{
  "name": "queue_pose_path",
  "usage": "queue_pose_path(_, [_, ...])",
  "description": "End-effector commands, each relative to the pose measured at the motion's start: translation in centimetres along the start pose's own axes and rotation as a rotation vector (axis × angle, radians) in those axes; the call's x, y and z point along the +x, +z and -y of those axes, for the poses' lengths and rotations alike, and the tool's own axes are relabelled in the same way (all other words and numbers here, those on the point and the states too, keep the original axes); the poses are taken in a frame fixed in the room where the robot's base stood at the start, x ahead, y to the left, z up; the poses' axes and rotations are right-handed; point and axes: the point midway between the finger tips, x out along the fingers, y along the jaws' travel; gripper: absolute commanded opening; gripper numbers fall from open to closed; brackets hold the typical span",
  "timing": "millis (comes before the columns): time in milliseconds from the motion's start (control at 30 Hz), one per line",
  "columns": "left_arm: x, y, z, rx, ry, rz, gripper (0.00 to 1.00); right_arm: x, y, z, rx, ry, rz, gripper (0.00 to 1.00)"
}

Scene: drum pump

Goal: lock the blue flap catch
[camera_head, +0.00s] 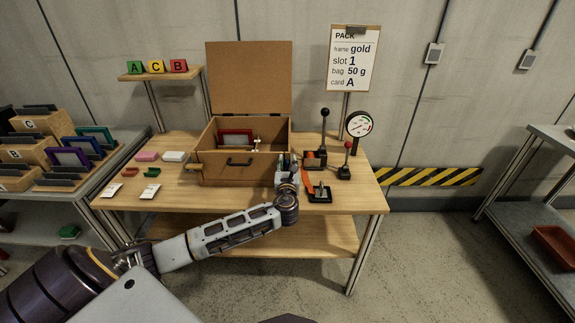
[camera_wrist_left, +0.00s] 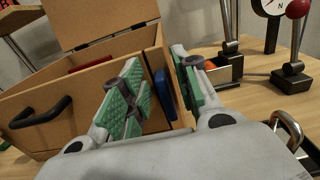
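The blue flap catch (camera_wrist_left: 163,94) is on the right-hand part of the wooden case (camera_wrist_left: 85,80) in the left wrist view. My left gripper (camera_wrist_left: 163,82) is open, with its green-padded fingers apart, one on either side of the catch in the picture. I cannot tell whether a finger touches it. In the head view the left gripper (camera_head: 287,170) is at the right front corner of the case (camera_head: 212,169) and hides much of that corner. The case lid (camera_head: 248,77) stands open and upright. My right gripper is not in view.
Right of the case are a black-knobbed lever (camera_head: 325,115), a red-knobbed lever (camera_head: 347,147), a dial gauge (camera_head: 359,124) and a black tray with an orange strip (camera_head: 319,194). Small blocks and white cards lie left. The table's (camera_head: 230,203) front strip is mostly clear.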

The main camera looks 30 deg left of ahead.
Motion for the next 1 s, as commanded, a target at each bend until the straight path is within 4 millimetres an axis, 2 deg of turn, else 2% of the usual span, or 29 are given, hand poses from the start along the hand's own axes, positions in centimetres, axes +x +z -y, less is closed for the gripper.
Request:
queue_pose_path(33, [-0.02,-0.01,0.0,0.0,0.0,0.0,0.21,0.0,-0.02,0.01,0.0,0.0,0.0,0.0])
queue_pose_path(200, [-0.03,-0.01,0.01,0.0,0.0,0.0,0.0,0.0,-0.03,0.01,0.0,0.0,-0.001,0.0])
queue_pose_path(667, [-0.04,-0.05,-0.12,-0.037,0.0,-0.001,0.0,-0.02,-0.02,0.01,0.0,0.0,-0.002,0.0])
queue_pose_path(1000, [-0.09,-0.17,-0.58,-0.21,0.0,-0.002,0.0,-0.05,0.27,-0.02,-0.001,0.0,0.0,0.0])
